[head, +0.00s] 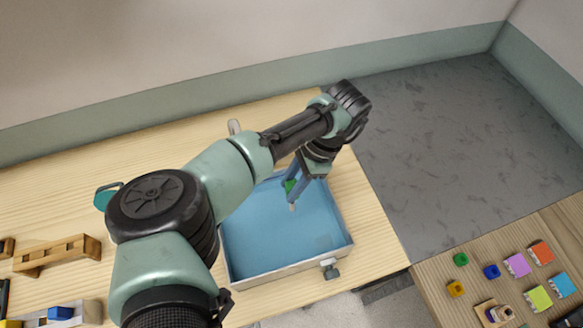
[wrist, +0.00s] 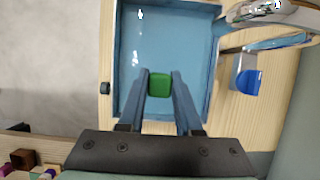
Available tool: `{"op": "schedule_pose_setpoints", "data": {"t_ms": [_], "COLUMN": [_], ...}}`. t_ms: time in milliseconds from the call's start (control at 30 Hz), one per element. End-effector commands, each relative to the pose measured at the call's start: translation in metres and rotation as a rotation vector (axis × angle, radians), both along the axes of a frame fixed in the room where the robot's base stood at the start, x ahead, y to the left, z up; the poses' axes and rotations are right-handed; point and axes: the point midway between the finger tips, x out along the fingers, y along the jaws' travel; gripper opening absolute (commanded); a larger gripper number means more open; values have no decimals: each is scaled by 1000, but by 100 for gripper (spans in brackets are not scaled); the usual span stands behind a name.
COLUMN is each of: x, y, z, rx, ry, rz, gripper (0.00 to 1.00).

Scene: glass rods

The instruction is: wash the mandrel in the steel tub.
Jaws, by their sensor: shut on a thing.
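The steel tub (head: 285,268) stands on the wooden counter, with blue water inside; it also shows in the wrist view (wrist: 214,70). My gripper (head: 293,190) points down over the tub, its two blue fingers shut on the mandrel's green handle (head: 289,186). In the wrist view the green handle (wrist: 159,83) sits between the fingertips (wrist: 160,74). A short pale tip (head: 292,208) shows below the fingers in the head view. Most of the mandrel's rod is hidden, and I cannot tell whether the tip touches the water.
A tap (wrist: 275,12) and a blue-and-white item (wrist: 246,80) stand beside the tub. A dark valve knob (head: 330,270) sticks out of its front wall. A wooden rack (head: 57,255) is at left. A second table (head: 440,270) at right holds several coloured blocks, across a floor gap.

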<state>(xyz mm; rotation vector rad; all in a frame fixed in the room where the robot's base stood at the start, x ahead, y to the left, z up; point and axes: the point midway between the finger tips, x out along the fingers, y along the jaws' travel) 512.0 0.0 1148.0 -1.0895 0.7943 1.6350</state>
Motion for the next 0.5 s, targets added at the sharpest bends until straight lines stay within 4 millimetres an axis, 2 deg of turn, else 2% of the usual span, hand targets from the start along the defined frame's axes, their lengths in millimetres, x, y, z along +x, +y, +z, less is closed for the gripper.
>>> {"op": "schedule_pose_setpoints", "data": {"t_ms": [500], "x": [0], "y": [0], "z": [-61], "rx": [1], "ry": [0], "rz": [2], "gripper": [0]}}
